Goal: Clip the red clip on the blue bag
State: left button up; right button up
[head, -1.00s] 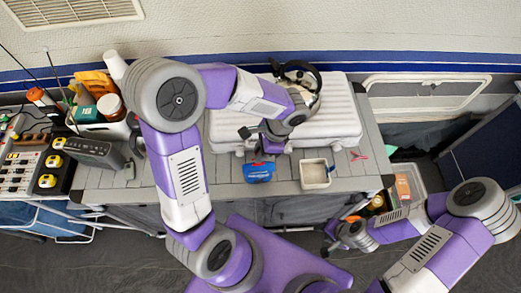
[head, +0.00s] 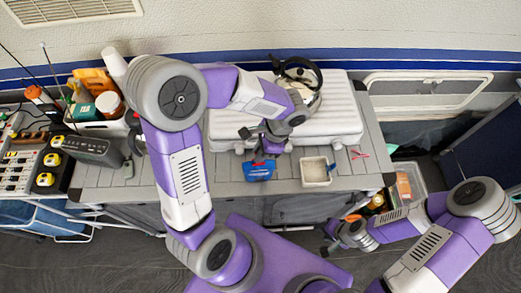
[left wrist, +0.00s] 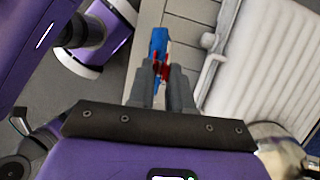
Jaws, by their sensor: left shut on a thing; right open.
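The blue bag (head: 258,173) stands on the grey counter, just in front of the white case. My left gripper (head: 262,153) is directly above and behind the bag and is shut on the red clip (left wrist: 160,69). In the left wrist view the clip sits between the fingertips (left wrist: 163,77), right against the edge of the blue bag (left wrist: 159,42). Whether its jaws are around the bag edge I cannot tell. My right gripper (head: 337,241) is open and empty, low in front of the counter's right end.
A white square container (head: 316,172) and a small pink-red item (head: 359,154) are right of the bag. The ridged white case (head: 340,125) bears a white and black helmet-like object (head: 301,72). A grey box and bottles crowd the left. Counter left of the bag is clear.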

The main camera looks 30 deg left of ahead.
pick_arm(q)
jog(key=shift+w+f, duration=0.1)
jog(key=shift+f, duration=0.3)
dwell(0.4)
jog(key=o, duration=0.7)
jog(key=shift+o, duration=0.2)
jog(key=shift+r, duration=0.1)
notch_tip(320, 180, up, 7)
jog(key=p, duration=0.5)
jog(key=shift+p, duration=0.35)
dwell(0.7)
